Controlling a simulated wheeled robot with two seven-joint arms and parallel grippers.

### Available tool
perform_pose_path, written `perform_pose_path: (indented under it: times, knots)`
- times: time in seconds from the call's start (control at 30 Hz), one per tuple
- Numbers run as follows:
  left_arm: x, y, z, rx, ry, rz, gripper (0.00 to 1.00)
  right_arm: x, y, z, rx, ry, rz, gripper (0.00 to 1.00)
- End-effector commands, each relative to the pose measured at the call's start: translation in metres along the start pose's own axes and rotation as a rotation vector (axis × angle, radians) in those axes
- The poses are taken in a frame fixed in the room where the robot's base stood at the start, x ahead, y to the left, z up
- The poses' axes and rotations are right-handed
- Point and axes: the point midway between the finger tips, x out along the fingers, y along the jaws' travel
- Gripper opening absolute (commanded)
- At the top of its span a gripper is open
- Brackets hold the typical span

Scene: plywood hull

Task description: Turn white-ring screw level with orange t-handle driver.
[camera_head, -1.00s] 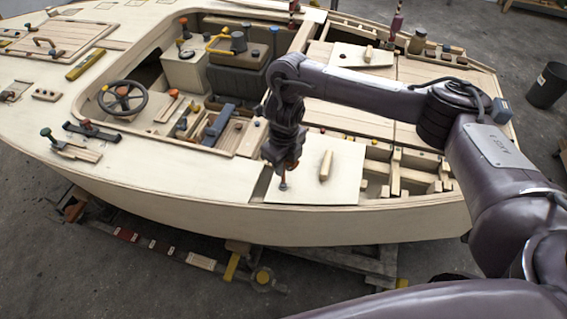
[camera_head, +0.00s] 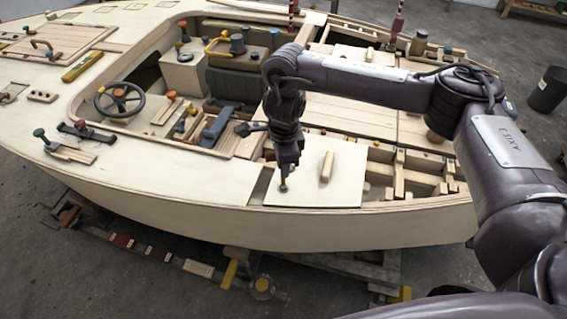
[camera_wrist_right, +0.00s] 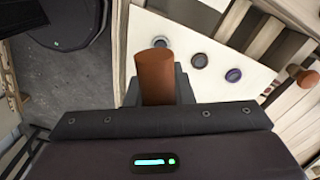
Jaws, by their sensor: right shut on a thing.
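My right gripper (camera_head: 287,165) points down over the pale square panel (camera_head: 318,185) near the boat's side edge. In the right wrist view the gripper is shut on the orange driver (camera_wrist_right: 155,72), whose round orange end shows between the fingers. My left gripper is out of view.
A wooden block handle (camera_head: 327,166) stands on the panel close to the gripper. Open wooden frames (camera_head: 400,170) lie to its right. The steering wheel (camera_head: 119,99) and cockpit fittings are to the left.

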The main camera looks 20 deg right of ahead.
Motion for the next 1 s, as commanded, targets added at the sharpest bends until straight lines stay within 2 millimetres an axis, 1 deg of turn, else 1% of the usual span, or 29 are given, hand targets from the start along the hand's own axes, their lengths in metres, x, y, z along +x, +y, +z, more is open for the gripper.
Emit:
perform_pose_path:
  times: [0.17, 0.57, 0.83, 0.93, 1.0]
  knots:
    - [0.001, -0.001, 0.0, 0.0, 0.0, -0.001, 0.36, 0.002, 0.0, 0.0, 0.001, 0.0, 0.0, 0.0]
    - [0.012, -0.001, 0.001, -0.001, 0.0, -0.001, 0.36, 0.014, 0.0, 0.0, 0.002, 0.0, 0.0, 0.0]
    - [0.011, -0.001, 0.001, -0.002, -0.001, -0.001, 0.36, 0.012, 0.0, 0.0, 0.007, 0.0, 0.0, 0.0]
    - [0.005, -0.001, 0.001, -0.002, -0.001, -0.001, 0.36, 0.011, 0.0, 0.0, 0.082, -0.001, 0.0, 0.0]
    - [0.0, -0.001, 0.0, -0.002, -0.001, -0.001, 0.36, 0.009, 0.001, 0.0, 0.185, -0.001, -0.001, 0.0]
